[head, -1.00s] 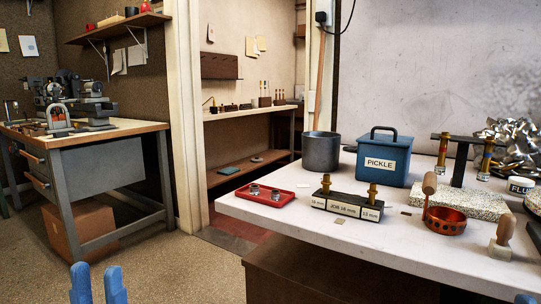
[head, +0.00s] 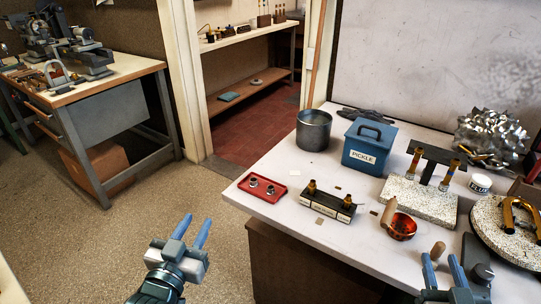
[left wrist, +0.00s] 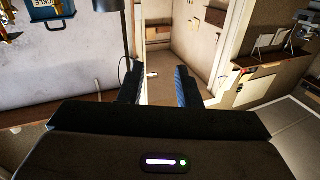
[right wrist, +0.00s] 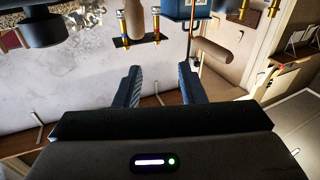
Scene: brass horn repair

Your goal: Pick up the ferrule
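Two small silver rings, which look like ferrules, sit in a red tray (head: 262,199) near the table's left edge; one is the left ring (head: 254,182), the other the right ring (head: 270,190). A black labelled block (head: 325,211) with two upright brass pieces (head: 330,194) stands just right of the tray. I cannot tell for certain which piece is the ferrule. My left gripper (head: 200,217) is open and empty, left of the tray and off the table. My right gripper (head: 442,258) is open and empty near the table's front. Neither wrist view shows the tray.
Behind are a grey pot (head: 313,133) and a blue PICKLE box (head: 367,147). A copper pan (head: 402,228), a speckled slab (head: 420,199) with a black stand, and a round speckled turntable (head: 488,217) fill the right side. A workbench (head: 105,88) stands at far left, with open floor between.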

